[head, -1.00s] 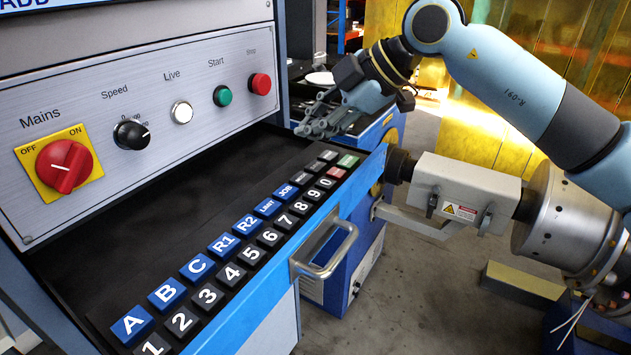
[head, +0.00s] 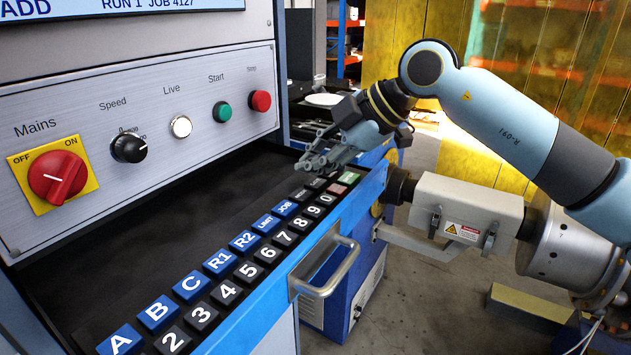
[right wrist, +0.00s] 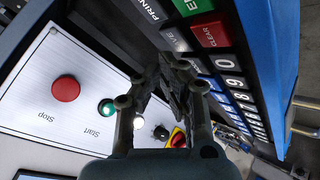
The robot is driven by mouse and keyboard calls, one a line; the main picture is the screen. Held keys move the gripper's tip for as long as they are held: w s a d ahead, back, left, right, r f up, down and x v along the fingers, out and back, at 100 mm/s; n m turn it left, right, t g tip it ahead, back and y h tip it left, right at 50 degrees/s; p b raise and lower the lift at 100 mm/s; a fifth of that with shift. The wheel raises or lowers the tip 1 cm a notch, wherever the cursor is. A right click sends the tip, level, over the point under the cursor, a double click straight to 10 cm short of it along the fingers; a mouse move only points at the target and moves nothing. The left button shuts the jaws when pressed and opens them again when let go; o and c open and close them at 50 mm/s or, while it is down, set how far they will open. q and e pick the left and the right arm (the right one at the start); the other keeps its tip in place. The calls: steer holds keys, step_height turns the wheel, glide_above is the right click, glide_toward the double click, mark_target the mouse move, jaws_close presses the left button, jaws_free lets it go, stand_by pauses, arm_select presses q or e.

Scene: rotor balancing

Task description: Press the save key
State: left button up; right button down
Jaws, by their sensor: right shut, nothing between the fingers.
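The save key (head: 316,183) is a small black key near the far end of the keypad, beside the red clear key (head: 337,189). Its label is too small to read in the head view. In the right wrist view the save key (right wrist: 174,38) shows only "VE"; my fingers hide part of it. My right gripper (head: 306,167) is shut and empty, just above the far black keys. It also shows in the right wrist view (right wrist: 172,76), with its tips close to the save key. I cannot tell whether they touch it. My left gripper is out of view.
The print key (right wrist: 147,12) and green enter key (right wrist: 192,5) lie close to the save key. A panel with a red mains switch (head: 57,178), speed knob (head: 129,149) and start button (head: 222,112) rises behind. A handle (head: 328,270) juts from the front.

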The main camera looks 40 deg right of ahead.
mark_target(314, 184)
steer(key=shift+f, duration=0.2)
stand_by(0.6)
steer(key=shift+f, duration=0.2)
steer(key=shift+f, duration=0.5)
stand_by(0.7)
steer(key=shift+r, duration=0.15)
steer(key=shift+r+p, duration=0.75)
steer(key=shift+p, duration=0.25)
steer(key=shift+r, duration=0.1)
step_height(314, 184, up, 5)
steer(key=p, duration=0.5)
